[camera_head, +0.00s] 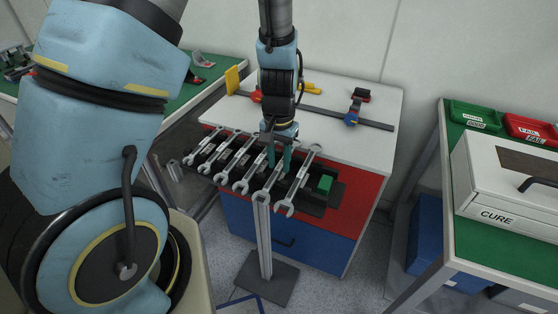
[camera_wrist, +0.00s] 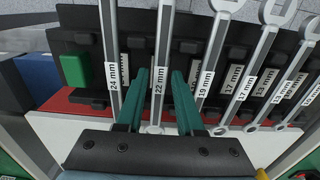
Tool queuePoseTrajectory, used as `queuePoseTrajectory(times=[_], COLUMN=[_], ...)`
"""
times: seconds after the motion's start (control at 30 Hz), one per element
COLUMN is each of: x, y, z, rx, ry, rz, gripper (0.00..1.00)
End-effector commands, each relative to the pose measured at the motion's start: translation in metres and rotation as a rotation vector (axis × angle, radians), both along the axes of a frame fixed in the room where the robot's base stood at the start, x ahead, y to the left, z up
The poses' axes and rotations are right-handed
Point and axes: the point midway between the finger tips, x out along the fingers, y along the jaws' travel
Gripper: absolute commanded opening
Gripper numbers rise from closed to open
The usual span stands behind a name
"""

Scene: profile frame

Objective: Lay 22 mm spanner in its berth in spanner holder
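In the wrist view the 22 mm spanner (camera_wrist: 163,45), labelled "22 mm", lies between the 24 mm spanner (camera_wrist: 107,40) and the 19 mm spanner (camera_wrist: 216,45). My gripper (camera_wrist: 161,72) has its teal fingers on either side of the 22 mm shaft, with visible gaps. In the head view my gripper (camera_head: 277,160) points down over the row. I cannot tell whether the 22 mm spanner is fully seated.
A grey post (camera_head: 264,240) on a floor plate stands in front of the cabinet. A rail (camera_head: 315,107) with coloured tools crosses the white top (camera_head: 365,150) behind the holder. A green bench with a "CURE" box (camera_head: 500,190) is at right.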

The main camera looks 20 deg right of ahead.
Motion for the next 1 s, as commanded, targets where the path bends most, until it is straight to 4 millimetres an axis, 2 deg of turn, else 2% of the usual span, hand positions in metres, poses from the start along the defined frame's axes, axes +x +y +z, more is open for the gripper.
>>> queuePoseTrajectory(times=[0.03, 0.2, 0.53, 0.67, 1.0], x=[0.0, 0.0, 0.0, 0.0, 0.0], y=[0.0, 0.0, 0.0, -0.001, -0.001], z=[0.0, 0.0, 0.006, 0.023, 0.085], rx=[0.0, 0.0, -0.001, -0.003, -0.003], ry=[0.0, 0.0, -0.001, -0.004, -0.002], rz=[0.0, 0.0, -0.001, -0.002, -0.002], gripper=[0.43, 0.59, 0.59, 0.59, 0.59])
